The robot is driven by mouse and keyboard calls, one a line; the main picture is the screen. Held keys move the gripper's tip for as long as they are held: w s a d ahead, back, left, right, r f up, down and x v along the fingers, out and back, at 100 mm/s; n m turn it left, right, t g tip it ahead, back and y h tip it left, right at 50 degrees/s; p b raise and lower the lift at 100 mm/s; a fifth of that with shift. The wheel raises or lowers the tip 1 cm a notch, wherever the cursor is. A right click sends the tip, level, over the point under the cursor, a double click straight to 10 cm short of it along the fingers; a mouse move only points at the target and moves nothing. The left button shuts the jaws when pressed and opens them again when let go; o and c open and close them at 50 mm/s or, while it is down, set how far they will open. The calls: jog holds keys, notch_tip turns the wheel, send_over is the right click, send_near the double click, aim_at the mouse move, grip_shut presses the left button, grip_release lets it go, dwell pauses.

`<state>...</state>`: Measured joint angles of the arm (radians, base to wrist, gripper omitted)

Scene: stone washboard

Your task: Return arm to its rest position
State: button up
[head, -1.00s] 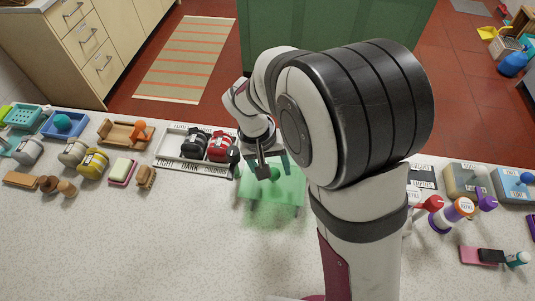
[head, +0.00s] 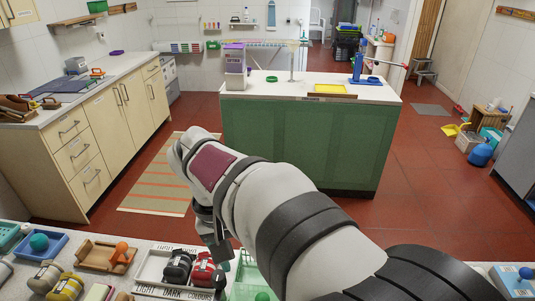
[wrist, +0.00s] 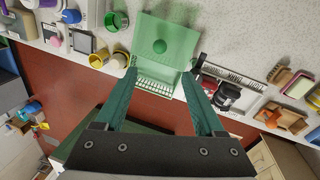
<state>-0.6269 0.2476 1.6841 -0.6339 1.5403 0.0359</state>
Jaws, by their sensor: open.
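My gripper (wrist: 158,74) shows in the wrist view with its two teal fingers spread apart and nothing between them. In the head view my gripper (head: 217,245) hangs at the end of my arm, above the counter's far edge, with its fingertips hard to make out. Past the fingers in the wrist view lies a translucent green washboard-like piece (wrist: 183,30) with a green knob (wrist: 160,46) on it. My arm covers part of that green piece (head: 243,284) in the head view.
A tray of dark and red rolls (head: 150,270) is left of the green piece, beside a wooden tray (head: 92,257) and a blue tray (head: 55,243). A green island (head: 300,140) stands beyond a red floor (head: 420,190). Open floor separates the counter and island.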

jog(key=s+d+m+g+y, duration=0.15)
jog(key=s+d+m, duration=0.25)
jog(key=s+d, duration=0.55)
jog(key=s+d+f+m+y, duration=0.2)
jog(key=s+d+f+m, duration=0.1)
jog(key=s, duration=0.6)
jog(key=shift+d+f+m+t, duration=0.2)
jog(key=shift+d+m+t, duration=0.25)
jog(key=shift+d, duration=0.45)
